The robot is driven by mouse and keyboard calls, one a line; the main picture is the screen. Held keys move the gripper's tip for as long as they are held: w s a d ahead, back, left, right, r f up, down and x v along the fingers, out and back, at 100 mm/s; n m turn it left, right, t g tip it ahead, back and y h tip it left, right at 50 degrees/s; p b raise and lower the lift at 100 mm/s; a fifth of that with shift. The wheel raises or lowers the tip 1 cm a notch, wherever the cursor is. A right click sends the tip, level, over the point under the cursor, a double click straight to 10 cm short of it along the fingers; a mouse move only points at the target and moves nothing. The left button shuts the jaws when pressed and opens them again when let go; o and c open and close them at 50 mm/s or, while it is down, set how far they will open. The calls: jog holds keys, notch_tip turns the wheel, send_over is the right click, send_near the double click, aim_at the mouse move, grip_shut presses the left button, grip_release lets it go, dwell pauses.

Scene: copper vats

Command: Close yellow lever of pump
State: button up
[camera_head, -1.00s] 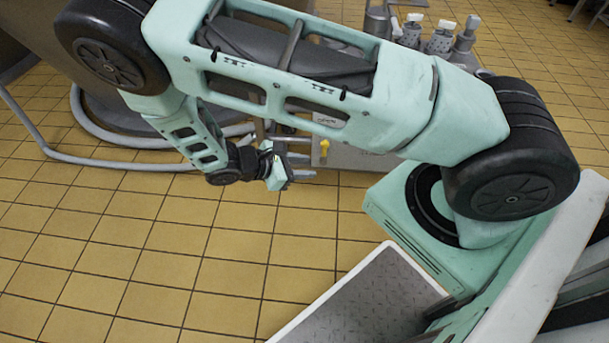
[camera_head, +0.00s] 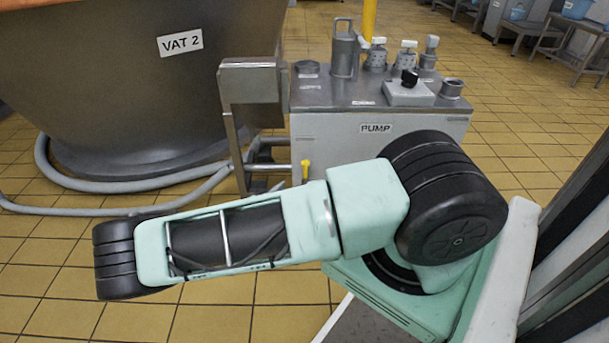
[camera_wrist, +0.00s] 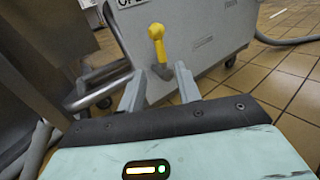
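The pump (camera_head: 380,135) is a grey metal box on castors, labelled PUMP, in the head view. Its yellow lever (camera_head: 305,170) sticks up at the lower left of its front face. In the wrist view the yellow lever (camera_wrist: 156,42) stands nearly upright, on a grey fitting, straight ahead of my gripper. My gripper (camera_wrist: 160,88) is open, its two grey fingers apart with nothing between them. The lever's knob shows just beyond the fingertips, centred in the gap. In the head view my gripper is hidden behind my arm.
A large vat (camera_head: 130,90) labelled VAT 2 stands left of the pump, with a grey hose (camera_head: 110,185) around its foot. A metal post with a box (camera_head: 250,85) stands beside the pump's left end. Pipes (camera_wrist: 95,85) run left of the lever. Tiled floor is open in front.

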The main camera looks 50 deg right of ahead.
aim_at(304, 172)
jog(key=d+b, duration=0.1)
jog(key=d, duration=0.2)
jog(key=d+b, duration=0.1)
jog(key=d, duration=0.2)
jog(key=w+d+b, duration=0.1)
jog(key=d, duration=0.2)
jog(key=shift+d+f, duration=0.1)
jog(key=shift+d, duration=0.25)
jog(key=shift+w+d, duration=0.15)
jog(key=shift+d, duration=0.55)
jog(key=shift+c, duration=0.2)
grip_shut()
